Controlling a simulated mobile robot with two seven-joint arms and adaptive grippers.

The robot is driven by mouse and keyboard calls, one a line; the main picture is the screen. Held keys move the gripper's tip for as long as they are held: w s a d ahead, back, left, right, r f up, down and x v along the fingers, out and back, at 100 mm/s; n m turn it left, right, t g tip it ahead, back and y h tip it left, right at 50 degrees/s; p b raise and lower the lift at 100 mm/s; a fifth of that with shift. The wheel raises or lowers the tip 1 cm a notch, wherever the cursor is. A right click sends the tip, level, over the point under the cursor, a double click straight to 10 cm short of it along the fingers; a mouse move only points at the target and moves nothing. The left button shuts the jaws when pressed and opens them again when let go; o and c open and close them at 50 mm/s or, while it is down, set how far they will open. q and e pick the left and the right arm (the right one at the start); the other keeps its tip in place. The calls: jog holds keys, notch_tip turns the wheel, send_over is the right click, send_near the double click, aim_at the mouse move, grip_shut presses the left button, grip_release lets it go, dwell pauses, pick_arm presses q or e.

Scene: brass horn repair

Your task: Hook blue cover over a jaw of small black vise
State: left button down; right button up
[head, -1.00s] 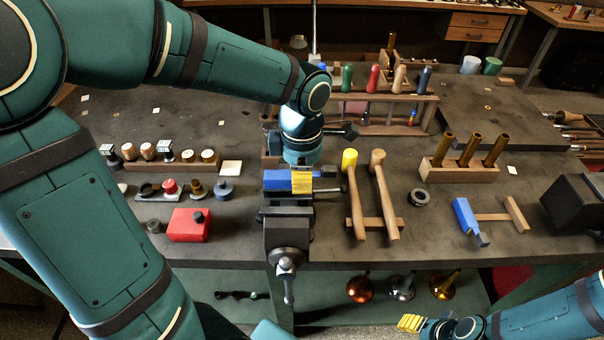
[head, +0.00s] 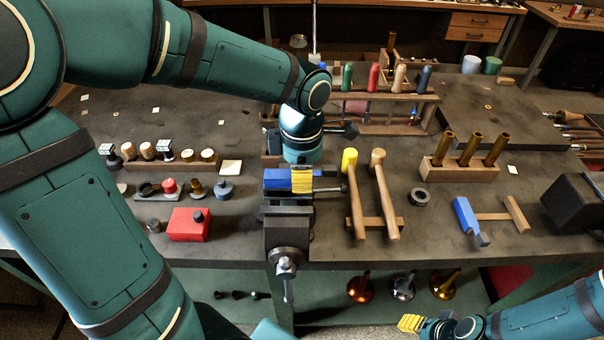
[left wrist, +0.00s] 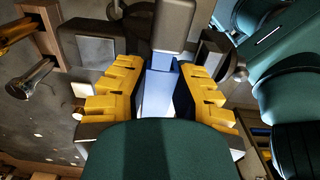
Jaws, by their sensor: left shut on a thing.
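The small black vise (head: 287,234) stands at the front edge of the bench in the head view. A blue cover (head: 277,181) lies lengthwise at the top of its jaws. My left gripper (head: 302,181) reaches down from above with its yellow fingers shut on this cover. In the left wrist view the blue cover (left wrist: 157,95) sits between the yellow fingers, against a grey block. I cannot tell whether it is fully seated over a jaw. My right gripper (head: 411,323) is low at the right, clear of the bench; its opening is unclear.
Two mallets (head: 384,195) lie just right of the vise. A red box (head: 188,226) is to the left. A tool rack (head: 385,98) stands behind my left gripper.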

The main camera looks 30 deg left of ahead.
pick_arm(q)
jog(key=shift+f, duration=0.15)
dwell(0.5)
jog(key=shift+f+b, duration=1.45)
jog(key=shift+f, duration=0.05)
dwell(0.9)
jog(key=c, duration=0.8)
grip_release()
jog(key=shift+c, duration=0.2)
notch_tip(320, 180, up, 12)
